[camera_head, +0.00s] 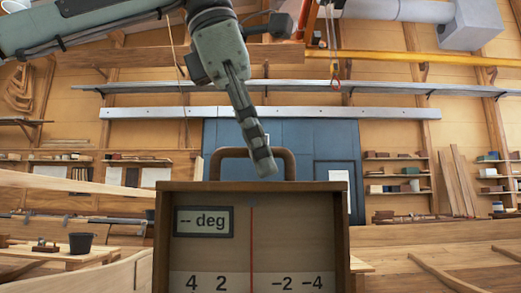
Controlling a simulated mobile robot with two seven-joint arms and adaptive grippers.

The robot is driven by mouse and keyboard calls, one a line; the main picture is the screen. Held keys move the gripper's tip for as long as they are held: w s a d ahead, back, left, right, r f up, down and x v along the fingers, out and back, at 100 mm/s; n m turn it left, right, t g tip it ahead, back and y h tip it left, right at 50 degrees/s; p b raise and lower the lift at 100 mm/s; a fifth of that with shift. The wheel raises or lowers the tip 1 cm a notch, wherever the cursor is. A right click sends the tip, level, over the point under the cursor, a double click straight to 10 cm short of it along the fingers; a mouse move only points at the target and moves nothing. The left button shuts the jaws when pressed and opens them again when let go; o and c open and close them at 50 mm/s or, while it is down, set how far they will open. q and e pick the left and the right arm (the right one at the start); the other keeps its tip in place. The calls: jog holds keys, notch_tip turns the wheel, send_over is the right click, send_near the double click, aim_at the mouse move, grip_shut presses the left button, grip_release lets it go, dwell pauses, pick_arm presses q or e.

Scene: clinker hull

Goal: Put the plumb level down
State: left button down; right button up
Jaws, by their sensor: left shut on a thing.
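The plumb level (225,253) is a wooden box with a brown arched handle (225,153) on top. It stands upright in the lower middle of the head view, its bottom cut off by the frame edge. Its small display reads "-- deg". A thin red line hangs down its middle, between 2 and -2 on the scale. My left gripper (262,160) comes down from above and is shut on the handle. The fingers hide part of the handle. What is under the level is out of view. My right gripper is not in view.
A wooden bench (75,255) with a dark bucket (80,243) stands at the left. Curved hull planks run along both lower sides. A blue door (335,150) and shelves (405,187) with small boxes are at the back wall. A hook (335,82) hangs above.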

pick_arm(q)
jog(key=c, duration=1.6)
grip_release()
jog(key=shift+f, duration=0.1)
jog(key=v, duration=0.8)
jog(key=shift+r, duration=0.2)
